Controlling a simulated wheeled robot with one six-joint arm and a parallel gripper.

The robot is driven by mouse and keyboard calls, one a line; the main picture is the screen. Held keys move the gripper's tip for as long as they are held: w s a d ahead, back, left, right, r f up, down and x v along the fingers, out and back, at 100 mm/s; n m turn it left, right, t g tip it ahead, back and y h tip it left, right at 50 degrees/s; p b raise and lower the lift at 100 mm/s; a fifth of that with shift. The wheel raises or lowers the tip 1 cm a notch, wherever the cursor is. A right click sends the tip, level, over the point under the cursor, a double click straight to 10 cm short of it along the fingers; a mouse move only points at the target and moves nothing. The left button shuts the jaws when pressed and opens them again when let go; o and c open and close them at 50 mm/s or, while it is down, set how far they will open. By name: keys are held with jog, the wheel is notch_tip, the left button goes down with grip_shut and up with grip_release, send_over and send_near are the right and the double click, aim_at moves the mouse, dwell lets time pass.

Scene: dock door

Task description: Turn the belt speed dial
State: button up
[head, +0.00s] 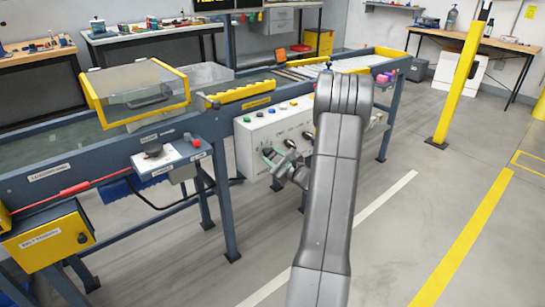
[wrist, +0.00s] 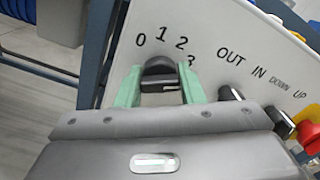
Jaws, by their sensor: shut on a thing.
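The belt speed dial (wrist: 159,72) is a black knob on a white control panel (wrist: 200,35), with the marks 0, 1, 2 and 3 printed around it in the wrist view. My gripper (wrist: 161,78) has its two green fingers on either side of the knob and is shut on it. The dial's pointer is not clear, so I cannot tell its setting. In the head view my gripper (head: 277,157) is at the front face of the panel (head: 252,136), and it hides the dial there.
Right of the dial are small black levers (wrist: 231,94) marked OUT, IN, DOWN and UP, and a red knob (wrist: 308,133). Coloured buttons line the panel's top. A yellow-framed clear cover (head: 140,90) stands left on the conveyor. A yellow post (head: 459,85) stands right; open floor lies in front.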

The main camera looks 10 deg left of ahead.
jog(key=o, duration=1)
jog(key=p+v, duration=0.1)
jog(key=v, duration=1.2)
jog(key=shift+s+d+p, duration=0.25)
jog(key=shift+d+p, duration=0.05)
jog(key=shift+p, duration=0.05)
jog(key=b+x, duration=0.1)
jog(key=x, duration=1.2)
jog(key=shift+w+a+b, duration=0.3)
jog(key=shift+b, duration=0.1)
